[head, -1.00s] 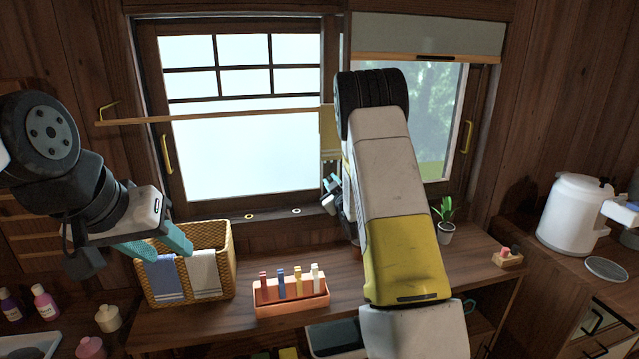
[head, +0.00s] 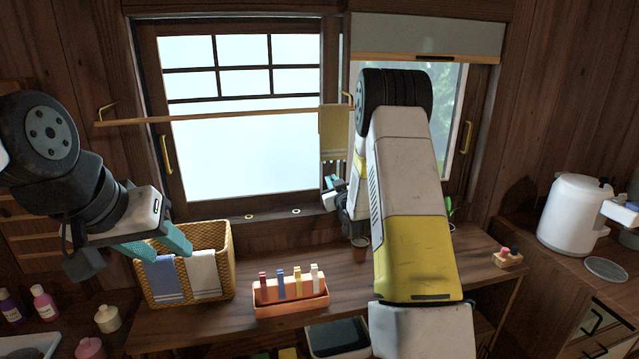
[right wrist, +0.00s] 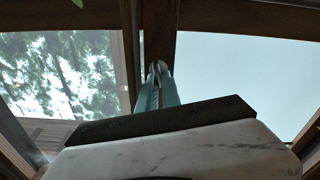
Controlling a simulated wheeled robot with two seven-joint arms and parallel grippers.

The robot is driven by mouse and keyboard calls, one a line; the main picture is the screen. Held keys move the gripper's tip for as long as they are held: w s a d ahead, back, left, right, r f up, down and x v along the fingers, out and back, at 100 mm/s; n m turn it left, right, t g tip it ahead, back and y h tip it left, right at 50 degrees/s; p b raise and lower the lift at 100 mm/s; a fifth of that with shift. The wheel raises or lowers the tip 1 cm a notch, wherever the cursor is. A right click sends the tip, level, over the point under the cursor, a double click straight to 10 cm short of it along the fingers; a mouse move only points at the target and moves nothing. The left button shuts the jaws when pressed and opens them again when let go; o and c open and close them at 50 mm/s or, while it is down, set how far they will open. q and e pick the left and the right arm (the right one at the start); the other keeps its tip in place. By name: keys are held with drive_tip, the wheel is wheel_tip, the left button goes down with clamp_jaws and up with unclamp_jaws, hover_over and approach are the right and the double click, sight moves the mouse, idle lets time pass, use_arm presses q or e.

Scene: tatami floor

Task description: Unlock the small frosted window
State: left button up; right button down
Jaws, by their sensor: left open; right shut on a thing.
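The frosted window (head: 245,150) stands in a dark wooden frame at the back, with a dark grid across its top. My right gripper (head: 332,183) is at the post between the frosted pane and the clear pane. In the right wrist view its teal fingertips (right wrist: 159,72) are closed together at this dark post (right wrist: 160,30). They are shut on a small part there, likely the window lock, mostly hidden by the fingers. Whether it has turned cannot be told. My left gripper (head: 165,245) is open and empty beside the wicker basket.
A wooden rod (head: 220,117) with a yellow towel (head: 334,130) crosses in front of the window. On the counter stand the wicker basket (head: 222,265), an orange holder (head: 290,300) with several coloured sticks and a small pot (head: 360,250). A white cooker (head: 575,215) is at right.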

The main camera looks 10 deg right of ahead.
drive_tip(key=shift+d+m, duration=0.15)
drive_tip(key=shift+m, duration=1.35)
drive_tip(key=c, duration=1.8)
unclamp_jaws()
